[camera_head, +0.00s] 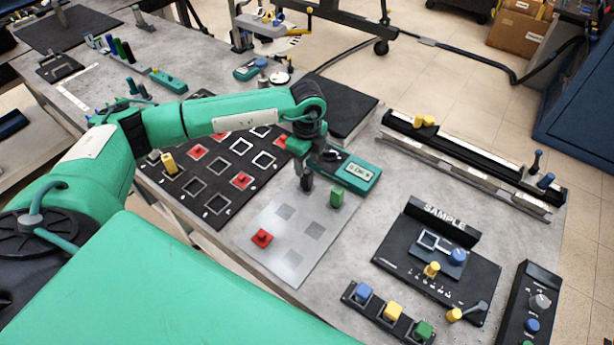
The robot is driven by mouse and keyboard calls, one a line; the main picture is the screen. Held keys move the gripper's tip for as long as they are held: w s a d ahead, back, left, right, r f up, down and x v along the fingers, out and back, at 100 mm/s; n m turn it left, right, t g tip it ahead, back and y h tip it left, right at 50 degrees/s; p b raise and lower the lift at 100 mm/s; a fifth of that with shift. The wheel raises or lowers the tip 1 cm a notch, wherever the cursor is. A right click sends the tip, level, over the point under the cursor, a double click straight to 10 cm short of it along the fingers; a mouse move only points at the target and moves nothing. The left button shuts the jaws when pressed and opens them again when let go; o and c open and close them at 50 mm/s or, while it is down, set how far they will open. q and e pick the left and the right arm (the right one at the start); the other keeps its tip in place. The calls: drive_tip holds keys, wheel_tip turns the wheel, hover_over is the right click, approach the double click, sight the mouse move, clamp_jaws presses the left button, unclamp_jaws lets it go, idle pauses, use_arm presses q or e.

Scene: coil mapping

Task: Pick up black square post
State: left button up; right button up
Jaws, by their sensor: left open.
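A small black square post (307,184) appears to stand at the far corner of the light grey plate (268,218). My left gripper (306,168) is right above and around it, pointing down. Its dark fingers and the post blend together, so I cannot tell whether they touch. The left jaws are open. A green post (336,196) stands just to the right on the same plate, and a red post (262,238) stands nearer me. My right gripper is out of view.
A teal meter (352,174) lies close behind the gripper. A black board with square outlines (212,203) is at left, holding red and yellow pieces. A black SAMPLE panel (438,262) and a row of coloured blocks (393,312) are at right.

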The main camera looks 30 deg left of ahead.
sight(307, 179)
use_arm(q)
wheel_tip(307, 179, down, 3)
drive_tip(key=shift+r, duration=0.1)
drive_tip(key=shift+f+p, duration=0.25)
drive_tip(key=shift+p, duration=0.2)
wheel_tip(307, 179, down, 4)
drive_tip(key=shift+w+a+f+p, duration=0.1)
drive_tip(key=shift+f+p, duration=0.1)
drive_tip(key=shift+p, duration=0.8)
drive_tip(key=shift+f, duration=0.3)
drive_tip(key=c, duration=1.1)
drive_tip(key=shift+r, duration=0.1)
